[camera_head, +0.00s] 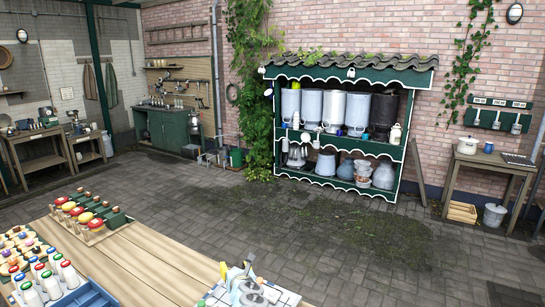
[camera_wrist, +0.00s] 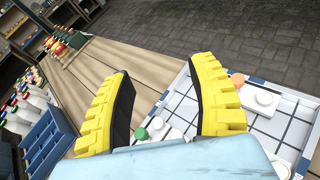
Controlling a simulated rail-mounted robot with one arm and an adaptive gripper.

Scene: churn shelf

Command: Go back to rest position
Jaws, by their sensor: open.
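My gripper (camera_wrist: 160,100) shows in the wrist view with two yellow fingers with black pads, spread wide apart. Nothing is between them. Below and beyond the fingers is a white tiled tray (camera_wrist: 290,125) with a blue rim on the wooden table. In the head view part of my gripper (camera_head: 225,272) shows at the bottom edge, over the tray (camera_head: 287,298). Its fingers are mostly too small to make out there.
A green roofed shelf (camera_head: 343,145) with churns stands at the brick wall. The paved floor (camera_head: 300,230) between is clear.

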